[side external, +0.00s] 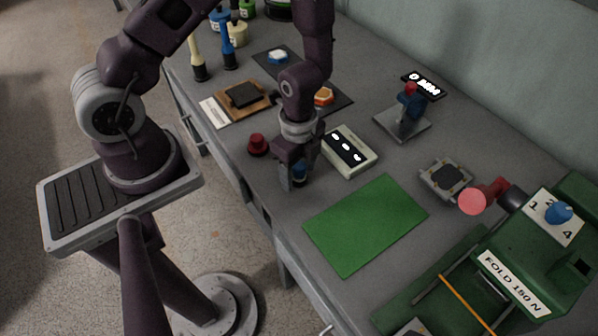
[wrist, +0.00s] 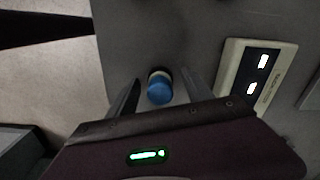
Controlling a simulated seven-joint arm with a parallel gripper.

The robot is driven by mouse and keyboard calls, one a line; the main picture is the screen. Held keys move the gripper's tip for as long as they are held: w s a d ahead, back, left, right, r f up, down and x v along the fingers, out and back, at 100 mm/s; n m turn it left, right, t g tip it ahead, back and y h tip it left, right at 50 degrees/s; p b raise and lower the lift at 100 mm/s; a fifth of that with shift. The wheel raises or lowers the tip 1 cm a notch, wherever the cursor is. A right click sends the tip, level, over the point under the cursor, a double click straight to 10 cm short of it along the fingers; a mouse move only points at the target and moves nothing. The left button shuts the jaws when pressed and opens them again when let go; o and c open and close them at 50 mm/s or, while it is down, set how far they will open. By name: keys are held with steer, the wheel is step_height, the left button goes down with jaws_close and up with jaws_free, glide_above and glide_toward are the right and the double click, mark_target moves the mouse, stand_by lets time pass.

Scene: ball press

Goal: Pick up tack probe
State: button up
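A small upright piece with a rounded blue top, which I take to be the tack probe (wrist: 160,90), stands on the grey bench in the wrist view. In the side external view only a bit of its blue body (side external: 299,170) shows, partly hidden by my fingers. My gripper (wrist: 158,85) points down over it in the wrist view, one finger on each side. Gaps show between the blue top and both fingers, so my gripper is open. In the side external view my gripper (side external: 293,182) is low over the bench, left of the green mat.
A cream meter (side external: 350,161) stands close to the right of my gripper; it also shows in the wrist view (wrist: 233,84). A red knob (side external: 257,144) is to the left. A green mat (side external: 365,225) lies flat, clear. A green machine (side external: 535,262) fills the lower right.

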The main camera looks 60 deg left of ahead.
jaws_close()
steer(key=shift+r, duration=0.1)
